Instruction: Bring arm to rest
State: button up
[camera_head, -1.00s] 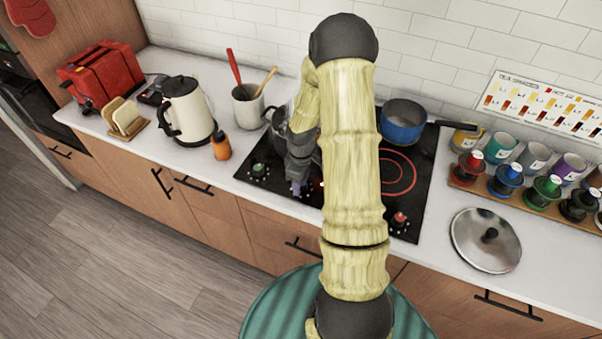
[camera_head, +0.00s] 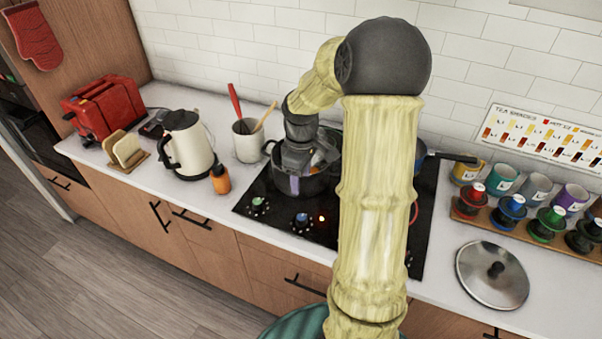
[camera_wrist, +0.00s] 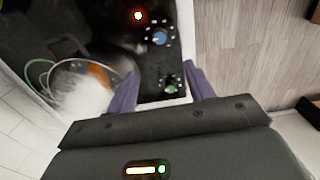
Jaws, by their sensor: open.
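My gripper shows in the wrist view (camera_wrist: 163,90) with its two purple fingers spread apart and nothing between them. In the head view my gripper (camera_head: 295,185) points down in front of a dark pot (camera_head: 318,184) on the black cooktop (camera_head: 270,208). Cooktop knobs (camera_wrist: 160,38) lie beyond the fingers, and a small red light glows.
A cream kettle (camera_head: 188,145), an orange bottle (camera_head: 221,180) and a utensil crock (camera_head: 248,142) stand left of the cooktop. A metal lid (camera_head: 492,285) and a rack of coloured cups (camera_head: 500,215) are on the right. The tiled wall is close behind.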

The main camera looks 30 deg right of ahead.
jog(key=shift+r, duration=0.6)
jog(key=s+a+m+t, duration=0.2)
jog(key=s+a+m, duration=0.5)
jog(key=s+a, duration=0.5)
jog(key=shift+s+a+r+m+t, duration=0.15)
jog(key=shift+s+a+m+t, duration=0.2)
jog(key=shift+a, duration=0.4)
dwell(0.5)
